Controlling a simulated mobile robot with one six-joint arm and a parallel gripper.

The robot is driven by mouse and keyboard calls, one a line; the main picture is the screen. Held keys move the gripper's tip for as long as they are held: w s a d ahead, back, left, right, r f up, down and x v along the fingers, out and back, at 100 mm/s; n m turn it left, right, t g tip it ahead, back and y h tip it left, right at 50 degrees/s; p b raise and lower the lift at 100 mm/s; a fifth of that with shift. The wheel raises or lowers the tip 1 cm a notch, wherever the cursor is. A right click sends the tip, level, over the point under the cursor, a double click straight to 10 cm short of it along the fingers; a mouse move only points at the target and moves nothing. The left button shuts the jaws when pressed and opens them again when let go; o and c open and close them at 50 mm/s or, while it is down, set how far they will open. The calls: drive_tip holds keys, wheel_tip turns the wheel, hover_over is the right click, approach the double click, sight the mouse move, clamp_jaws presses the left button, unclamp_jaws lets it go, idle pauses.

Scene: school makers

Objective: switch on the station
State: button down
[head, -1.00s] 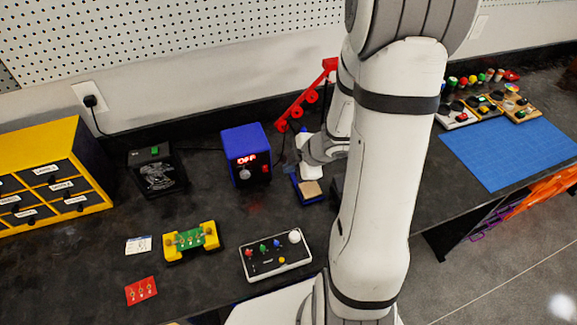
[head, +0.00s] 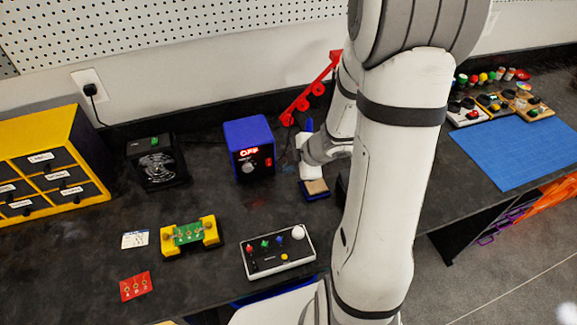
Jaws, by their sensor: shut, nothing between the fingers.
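The station (head: 247,143) is a blue box standing near the back of the dark bench, left of my arm in the head view. Its front has a lit red display (head: 249,152) reading OFF, a round pale knob (head: 247,167) below it and a small red switch (head: 268,162) on the right. My white arm crosses the middle of the view, and its wrist (head: 327,150) is low over the bench, just right of the station and apart from it.
A sponge tray (head: 315,197) sits beside the wrist, with a red stand (head: 311,100) behind. A black fan box (head: 157,163), yellow drawers (head: 80,150), a circuit board holder (head: 190,236) and a control box (head: 278,251) stand to the left. A blue mat (head: 515,152) lies right.

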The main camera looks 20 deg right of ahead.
sight(269, 162)
drive_tip(key=b+x, duration=0.3)
drive_tip(key=x, duration=0.5)
drive_tip(key=shift+s, duration=0.1)
drive_tip(key=w+p, duration=0.1)
drive_tip(key=w, duration=0.1)
drive_tip(key=shift+w+d+r, duration=0.1)
drive_tip(key=shift+w+r, duration=0.05)
drive_tip(key=shift+w, duration=0.85)
